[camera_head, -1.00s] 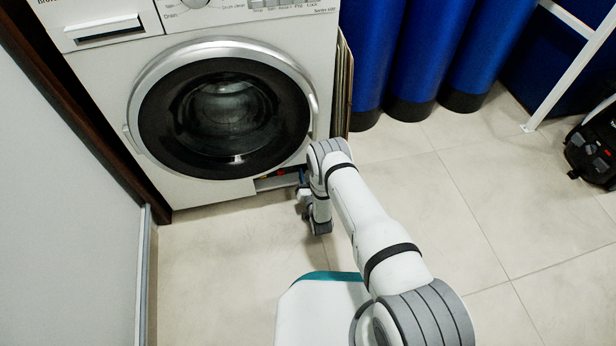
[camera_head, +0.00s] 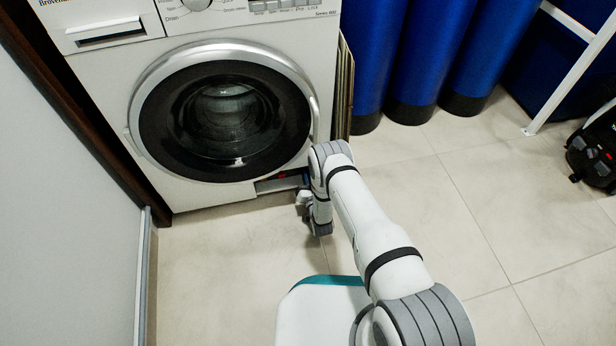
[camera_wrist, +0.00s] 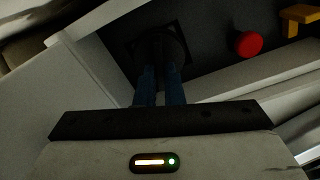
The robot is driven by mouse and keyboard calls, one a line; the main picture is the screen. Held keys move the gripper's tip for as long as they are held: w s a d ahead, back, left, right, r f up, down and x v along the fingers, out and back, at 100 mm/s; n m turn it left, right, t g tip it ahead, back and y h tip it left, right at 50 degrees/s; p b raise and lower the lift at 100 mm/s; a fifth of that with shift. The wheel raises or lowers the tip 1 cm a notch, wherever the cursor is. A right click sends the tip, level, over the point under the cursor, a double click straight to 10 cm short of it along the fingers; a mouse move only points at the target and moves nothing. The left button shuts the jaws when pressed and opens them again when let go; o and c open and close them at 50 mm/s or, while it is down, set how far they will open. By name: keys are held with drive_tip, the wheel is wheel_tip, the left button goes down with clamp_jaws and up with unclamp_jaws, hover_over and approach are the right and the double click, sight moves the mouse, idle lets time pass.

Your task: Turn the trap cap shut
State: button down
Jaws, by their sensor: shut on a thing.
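The trap cap (camera_wrist: 160,45) is a dark round knob inside the open service recess at the lower front of the washing machine. It shows at the top middle of the wrist view, dim and low in contrast. My gripper (camera_wrist: 158,72) reaches into the recess with its two blue fingers close together, shut on the cap. In the head view my gripper (camera_head: 303,197) is at the machine's lower right corner, largely hidden by my wrist. The cap cannot be made out there. How far the cap is turned cannot be told.
A red round knob (camera_wrist: 248,44) and a yellow part (camera_wrist: 300,18) sit beside the cap in the recess. The washing machine (camera_head: 215,192) stands beside a wall panel (camera_head: 75,190). Blue cylinders (camera_head: 432,50) stand at the back right.

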drive_tip(key=shift+m, duration=0.3)
drive_tip(key=m, duration=0.3)
drive_tip(key=shift+w+d, duration=0.1)
drive_tip(key=m, duration=0.4)
drive_tip(key=shift+f, duration=0.1)
drive_tip(key=m, duration=0.6)
drive_tip(key=shift+d+f, duration=0.1)
drive_tip(key=shift+f, duration=0.05)
drive_tip(key=shift+m, duration=0.4)
drive_tip(key=c, duration=1.5)
unclamp_jaws()
drive_tip(key=shift+c, duration=0.2)
